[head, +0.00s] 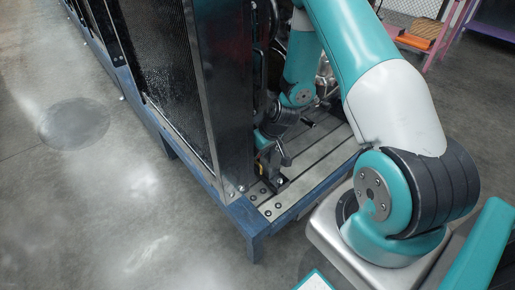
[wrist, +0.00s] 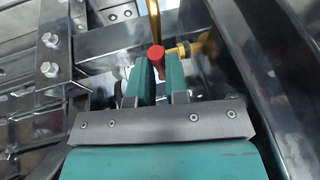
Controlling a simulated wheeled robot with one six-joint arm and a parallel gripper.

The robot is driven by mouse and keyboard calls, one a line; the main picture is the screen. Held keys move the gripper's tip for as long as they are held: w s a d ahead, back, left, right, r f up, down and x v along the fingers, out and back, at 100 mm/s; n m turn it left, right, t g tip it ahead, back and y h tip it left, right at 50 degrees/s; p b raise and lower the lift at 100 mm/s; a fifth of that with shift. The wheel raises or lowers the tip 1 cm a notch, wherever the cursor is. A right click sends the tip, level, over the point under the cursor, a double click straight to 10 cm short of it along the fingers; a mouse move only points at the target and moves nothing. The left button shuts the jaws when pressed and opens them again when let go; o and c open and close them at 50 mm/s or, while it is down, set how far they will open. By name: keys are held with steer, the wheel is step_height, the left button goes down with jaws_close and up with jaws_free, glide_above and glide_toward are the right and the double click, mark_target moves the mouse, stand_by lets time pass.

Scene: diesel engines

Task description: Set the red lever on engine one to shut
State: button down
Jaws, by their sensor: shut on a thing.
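The red lever (wrist: 156,53) shows its round red end in the wrist view, between the tips of my gripper (wrist: 157,75). The two teal fingers are closed on it from both sides. A yellow pipe (wrist: 154,15) rises behind it, and a brass fitting (wrist: 184,50) sits just to its right. The lever's pivot and exact angle are hidden by the fingers. In the head view my arm reaches down beside the engine's tall dark radiator (head: 175,85), and the lever cannot be made out there.
A dark metal panel (wrist: 275,70) stands close along the right of my gripper in the wrist view. A bolted steel bracket (wrist: 52,65) is at left. The engine's blue frame (head: 252,232) has a corner near my base. Open floor (head: 90,200) lies left.

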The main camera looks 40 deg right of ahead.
steer(key=c, duration=1.1)
jaws_free()
steer(key=v, duration=1.7)
steer(key=shift+s+d+r, duration=0.1)
steer(key=shift+s+r, duration=0.05)
